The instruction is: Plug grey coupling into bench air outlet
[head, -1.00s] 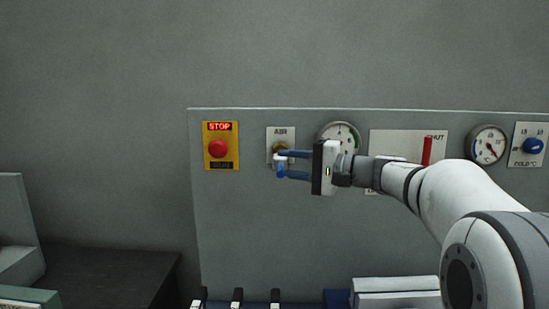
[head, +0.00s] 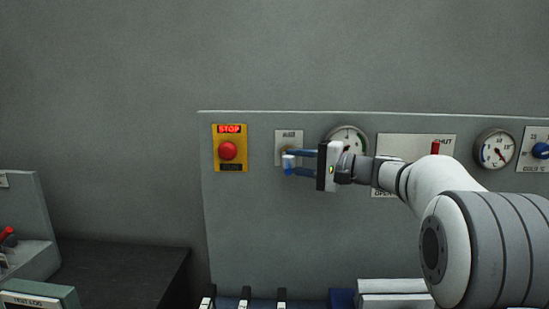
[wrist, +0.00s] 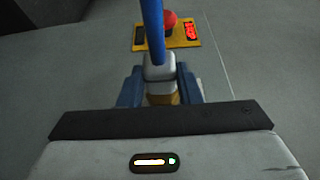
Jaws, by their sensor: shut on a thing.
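The grey coupling (wrist: 160,68) sits between the blue fingers of my gripper (wrist: 158,86), with a blue hose (wrist: 153,25) running from it. In the head view my gripper (head: 290,162) is shut on the pale coupling (head: 288,160), in front of the lower part of the AIR plate (head: 289,138). A brass part (wrist: 161,98), likely the bench air outlet, shows right against the coupling in the wrist view. The fingers mostly hide the outlet in the head view. I cannot tell whether the coupling is seated on it.
A yellow stop box with a red button (head: 228,150) is left of the AIR plate. A gauge (head: 347,140) sits close behind my gripper, and a red lever (head: 435,148) is further right. Several white-topped items (head: 245,298) stand below. The panel below my gripper is clear.

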